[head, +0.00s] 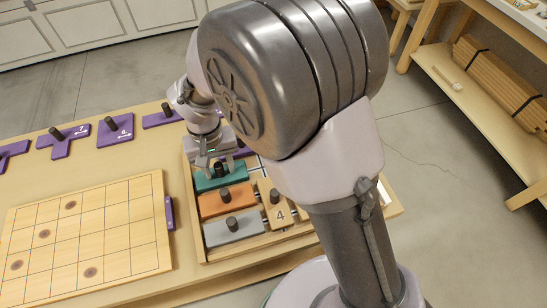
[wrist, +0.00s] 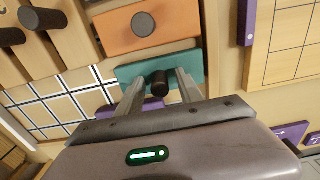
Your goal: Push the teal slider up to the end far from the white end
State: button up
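The teal slider (head: 208,183) is a flat block with a dark upright knob. It lies in the wooden tray (head: 197,246), just beyond the orange slider (head: 212,203) in the head view. In the wrist view the teal slider (wrist: 195,60) shows below the orange block, its dark knob (wrist: 160,84) between my fingers. My gripper (wrist: 158,82) is open, with a finger on each side of the knob and visible gaps to both. My gripper (head: 207,155) partly covers the block's far side in the head view. I cannot make out a white end with certainty.
A grey slider (head: 234,229) lies nearest, and a wooden block marked 4 (head: 276,213) is to the right. A white gridded floor (wrist: 62,102) shows beside the teal block. Purple pieces (head: 115,130) and a gridded board (head: 120,225) lie left. My arm hides the tray's right part.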

aim_at(218, 165)
notch_tip(218, 165, up, 8)
jog(key=p, duration=0.6)
jog(key=shift+f, duration=0.15)
jog(key=shift+f, duration=0.1)
dwell(0.4)
